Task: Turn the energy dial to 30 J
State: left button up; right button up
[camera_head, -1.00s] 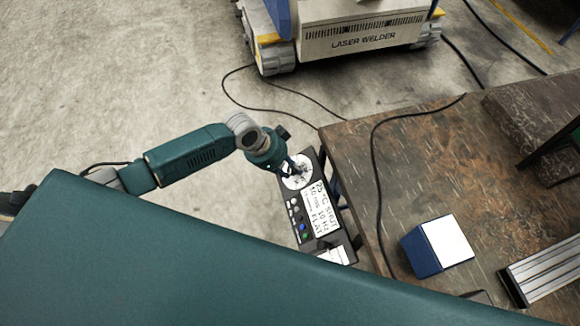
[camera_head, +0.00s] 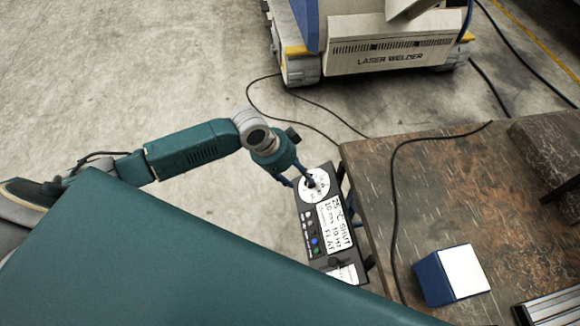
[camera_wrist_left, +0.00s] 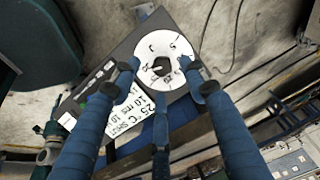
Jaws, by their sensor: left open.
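The energy dial (camera_head: 320,194) is a round white disc with black marks and a dark centre knob, at the far end of a black control panel (camera_head: 307,244). My left gripper (camera_head: 290,180) is open at the dial's left edge in the head view. In the left wrist view, its blue fingers (camera_wrist_left: 162,85) spread around the near side of the dial (camera_wrist_left: 170,35), with the dark knob (camera_wrist_left: 160,66) between and beyond the tips. No grip on the knob shows. The dial's setting is too small to read. My right gripper is out of view.
A display (camera_head: 335,228) on the panel shows 25 °C, SHUT, 10 ms, 10 Hz and FLAT. A worn brown table (camera_head: 440,200) stands right of the panel, with a blue-and-white block (camera_head: 452,275) and a black cable. The laser welder (camera_head: 390,58) is behind on the floor.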

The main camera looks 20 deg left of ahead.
pick_arm(q)
jog(key=v, duration=0.6)
jog(key=shift+s+a+r, duration=0.1)
jog(key=shift+s, duration=0.1)
jog(key=s+d+f+n, duration=0.1)
jog(key=s+d+n, duration=0.2)
jog(key=s+d, duration=0.6)
jog(key=s+a+n+y, duration=0.4)
jog(key=s+a+n, duration=0.4)
jog(key=s+a, duration=0.15)
jog(key=s+f, duration=0.2)
jog(key=f, duration=1.2)
jog(key=s+f, duration=0.2)
jog(key=f, duration=1.2)
jog(key=s+a+f+g, duration=0.2)
jog(key=s+a+f, duration=0.1)
jog(key=s+f, duration=1.1)
jog(key=s, duration=0.2)
jog(key=shift+s+a+f+m, duration=0.25)
jog(key=shift+s+f+m, duration=0.05)
